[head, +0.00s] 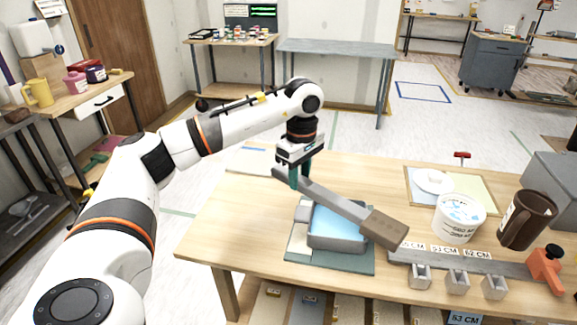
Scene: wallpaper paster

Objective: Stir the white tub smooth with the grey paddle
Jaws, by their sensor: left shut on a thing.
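My left gripper (299,178) is shut on the grey paddle (335,199) near its upper left end. The paddle is a long grey bar with a wider brown-grey end, and it slants down to the right above a blue tray. Its wide end is left of the white tub and apart from it. The white tub (458,229) stands on the right part of the table, open at the top, with dark print on its side. Its contents look white with blue patches. My right gripper is out of view.
The grey-rimmed tray (337,243) with a blue inside sits on a green mat under the paddle. A brown mug (527,219) stands right of the tub, and a white round thing (433,181) lies behind it.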

